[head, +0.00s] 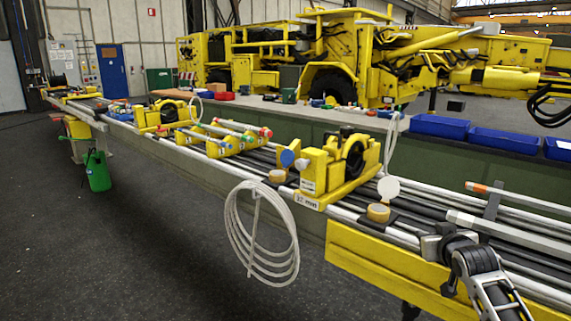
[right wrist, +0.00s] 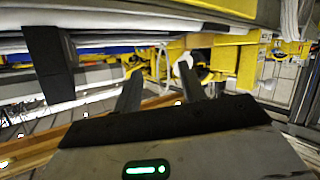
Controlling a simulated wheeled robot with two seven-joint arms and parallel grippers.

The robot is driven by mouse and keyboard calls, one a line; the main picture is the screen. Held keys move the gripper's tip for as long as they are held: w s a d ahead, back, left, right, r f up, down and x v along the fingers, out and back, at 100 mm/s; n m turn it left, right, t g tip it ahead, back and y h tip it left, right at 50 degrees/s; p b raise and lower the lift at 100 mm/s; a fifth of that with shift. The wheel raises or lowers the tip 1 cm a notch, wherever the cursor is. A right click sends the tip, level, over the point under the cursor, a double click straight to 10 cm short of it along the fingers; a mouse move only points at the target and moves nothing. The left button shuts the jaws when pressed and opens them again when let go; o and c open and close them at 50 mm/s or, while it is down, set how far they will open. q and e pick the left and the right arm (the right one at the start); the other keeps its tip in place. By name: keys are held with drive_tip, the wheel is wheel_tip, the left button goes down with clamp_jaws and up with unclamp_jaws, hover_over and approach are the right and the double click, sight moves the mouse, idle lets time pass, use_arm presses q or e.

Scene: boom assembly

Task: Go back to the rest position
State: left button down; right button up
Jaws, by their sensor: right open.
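My right gripper (head: 447,268) is at the lower right of the head view, beside the front edge of the long boom (head: 300,190) and close to its yellow end section (head: 385,265). In the right wrist view the two dark fingers of my right gripper (right wrist: 158,88) stand apart with nothing between them. Blurred yellow and silver parts lie beyond the fingers. My left gripper does not show in either view.
A coiled pale hose (head: 262,245) hangs off the boom's front side. A yellow clamp unit (head: 335,165) stands on the boom. Blue bins (head: 505,139) sit on the bench behind. A green sprayer (head: 97,170) stands on the floor at left. The dark floor in front is clear.

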wheel_tip(320, 180, up, 4)
drive_tip(key=n+t, duration=0.2)
drive_tip(key=t, duration=0.1)
drive_tip(key=s+a+f+n+g+y, duration=0.1)
drive_tip(key=s+a+f+g+y, duration=0.1)
drive_tip(key=s+a+f, duration=0.55)
drive_tip(key=s+a+f+g+y, duration=0.1)
drive_tip(key=s+a+f, duration=0.4)
drive_tip(key=s+f, duration=0.55)
drive_tip(key=s+a+f+g+y, duration=0.1)
drive_tip(key=s+a+f, duration=0.2)
drive_tip(key=s, duration=0.6)
drive_tip(key=s+a+f+g+y, duration=0.1)
drive_tip(key=s+a+f, duration=0.3)
drive_tip(key=s, duration=0.6)
drive_tip(key=shift+a+m+g, duration=0.3)
drive_tip(key=shift+a+g, duration=0.05)
drive_tip(key=shift+g, duration=0.45)
drive_tip(key=shift+f, duration=0.1)
drive_tip(key=shift+c, duration=0.5)
drive_tip(key=shift+s+d, duration=0.1)
